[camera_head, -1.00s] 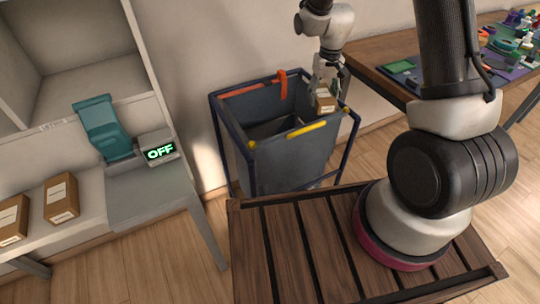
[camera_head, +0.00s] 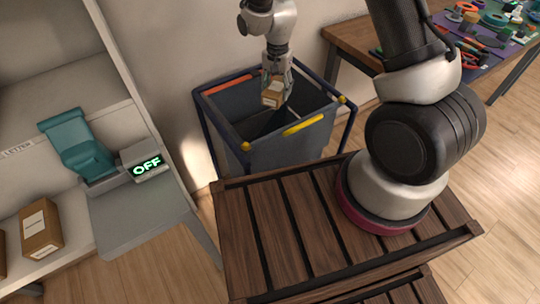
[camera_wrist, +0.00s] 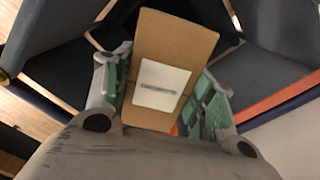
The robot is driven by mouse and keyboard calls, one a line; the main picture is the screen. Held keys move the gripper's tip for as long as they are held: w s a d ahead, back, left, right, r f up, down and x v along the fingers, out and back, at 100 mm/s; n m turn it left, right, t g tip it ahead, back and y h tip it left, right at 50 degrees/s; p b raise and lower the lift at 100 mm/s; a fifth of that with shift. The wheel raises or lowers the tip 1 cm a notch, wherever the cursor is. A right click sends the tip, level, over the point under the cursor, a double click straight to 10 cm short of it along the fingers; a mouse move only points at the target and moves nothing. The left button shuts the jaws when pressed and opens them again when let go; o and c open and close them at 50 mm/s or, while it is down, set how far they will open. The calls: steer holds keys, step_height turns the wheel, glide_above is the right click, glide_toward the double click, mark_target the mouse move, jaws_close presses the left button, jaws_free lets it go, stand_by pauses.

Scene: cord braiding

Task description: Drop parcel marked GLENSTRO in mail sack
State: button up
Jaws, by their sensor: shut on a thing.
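My gripper (camera_head: 277,78) is shut on a small brown cardboard parcel (camera_head: 272,93) with a white label. It holds the parcel over the open top of the mail sack (camera_head: 290,148), a dark grey bag in a blue frame. In the wrist view, the parcel (camera_wrist: 180,50) sits between my gripper's green-padded fingers (camera_wrist: 160,95), its label facing the camera. The label's print is too small to read. The sack's dark inside (camera_wrist: 265,65) shows behind the parcel.
A sorting shelf at the left holds another brown parcel (camera_head: 40,228). A teal device (camera_head: 75,143) stands beside a display reading OFF (camera_head: 147,165). A workbench (camera_head: 355,40) with tools is at the back right. Yellow and orange pieces mark the sack's rim.

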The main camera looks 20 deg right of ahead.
steer(key=shift+f, duration=0.65)
steer(key=o, duration=1.1)
step_height(320, 180, up, 12)
